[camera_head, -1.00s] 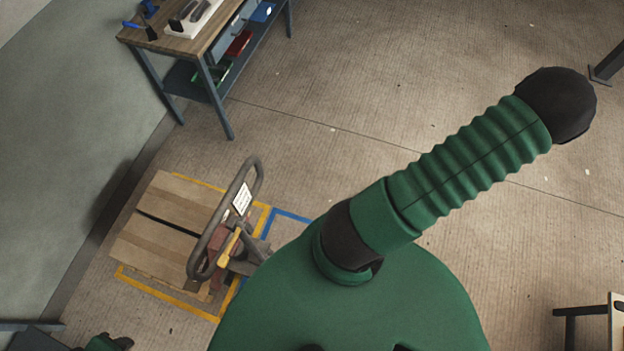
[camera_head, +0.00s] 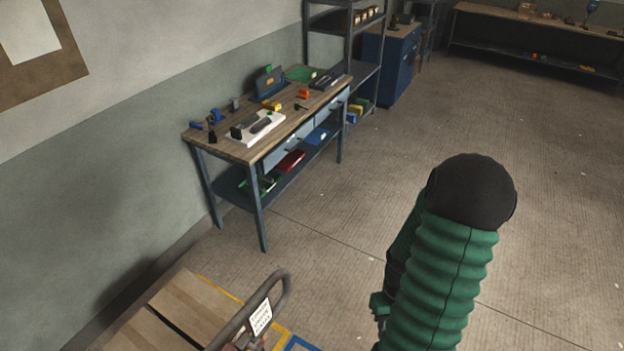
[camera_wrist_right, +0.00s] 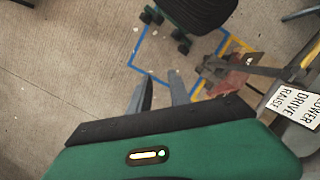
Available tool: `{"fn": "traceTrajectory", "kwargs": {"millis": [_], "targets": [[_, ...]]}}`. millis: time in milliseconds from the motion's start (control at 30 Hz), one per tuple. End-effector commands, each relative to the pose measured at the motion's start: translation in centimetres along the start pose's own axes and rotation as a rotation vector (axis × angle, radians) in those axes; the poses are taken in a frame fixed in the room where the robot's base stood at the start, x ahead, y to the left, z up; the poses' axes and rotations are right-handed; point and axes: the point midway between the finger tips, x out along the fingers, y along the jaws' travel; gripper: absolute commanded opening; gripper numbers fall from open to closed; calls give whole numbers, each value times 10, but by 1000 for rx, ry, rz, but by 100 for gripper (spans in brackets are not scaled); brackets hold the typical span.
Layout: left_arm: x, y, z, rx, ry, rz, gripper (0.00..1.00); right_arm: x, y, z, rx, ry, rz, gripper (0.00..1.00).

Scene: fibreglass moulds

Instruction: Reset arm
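My right gripper (camera_wrist_right: 160,80) shows in the right wrist view. Its two grey fingers are apart with nothing between them, above the bare floor beside a blue floor line. In the head view, an arm of mine with a green ribbed sleeve (camera_head: 445,280) and a black rounded end rises from the bottom right. No gripper fingers show in that view. My left gripper is not in view.
A workbench (camera_head: 270,150) with tools stands against the left wall. A pallet jack handle (camera_head: 278,298) and wooden boards (camera_head: 190,310) are at the lower left; the handle's label (camera_wrist_right: 292,103) is at the wrist view's right. Open floor (camera_head: 350,220) lies between.

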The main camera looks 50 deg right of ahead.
Motion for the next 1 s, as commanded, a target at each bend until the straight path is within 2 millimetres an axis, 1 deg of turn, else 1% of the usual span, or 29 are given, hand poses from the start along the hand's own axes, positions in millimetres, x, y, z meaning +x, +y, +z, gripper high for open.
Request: {"fn": "traceTrajectory", "kwargs": {"millis": [33,67,100,167,200,233,267,300,333,400,500,600,633,700,1000], "targets": [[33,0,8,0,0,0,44,20,-22,-25,-74,34,42,24],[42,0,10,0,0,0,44,23,-36,-35,-110,56,61,24],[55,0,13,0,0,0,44,26,-56,-49,-160,88,84,24],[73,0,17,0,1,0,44,32,-90,-64,-234,139,109,24],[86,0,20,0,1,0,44,37,-114,-72,-287,175,120,24],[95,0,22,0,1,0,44,40,-132,-77,-326,204,125,24],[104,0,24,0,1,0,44,44,-151,-79,-364,230,126,24],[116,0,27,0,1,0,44,50,-176,-81,-418,266,124,24],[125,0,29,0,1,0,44,54,-195,-81,-456,294,120,24],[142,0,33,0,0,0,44,63,-235,-76,-540,346,101,24],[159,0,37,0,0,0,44,71,-279,-63,-630,399,64,24],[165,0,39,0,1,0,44,74,-302,-51,-679,423,39,24],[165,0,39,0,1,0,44,73,-305,-50,-687,426,35,24],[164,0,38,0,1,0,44,72,-308,-48,-693,429,29,24],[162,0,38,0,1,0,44,70,-308,-47,-692,428,32,24]]}}
